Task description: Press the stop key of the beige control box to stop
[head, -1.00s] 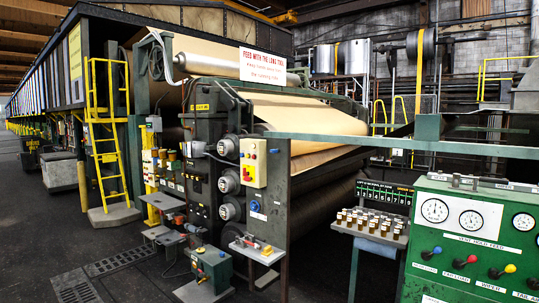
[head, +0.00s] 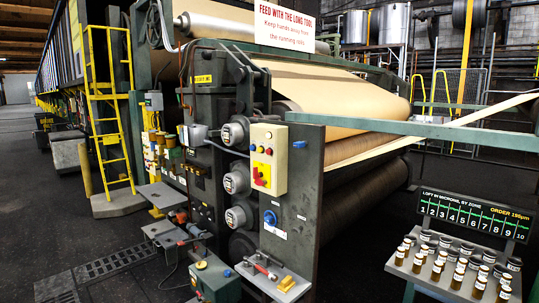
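The beige control box (head: 281,135) is fixed to the upright dark grey panel (head: 306,200) at the near end of the roll stack. Its face has small round buttons near the top and a yellow plate (head: 263,170) with a red control (head: 260,177) lower down. I cannot read which control is the stop key. Neither of my grippers is in view, and nothing covers the box.
A green rail (head: 400,126) runs right from the panel's top. A small shelf (head: 270,283) juts out below the box. A rack of small jars (head: 425,285) stands at lower right, under a zone display (head: 475,213). Dark floor between shelf and rack is clear.

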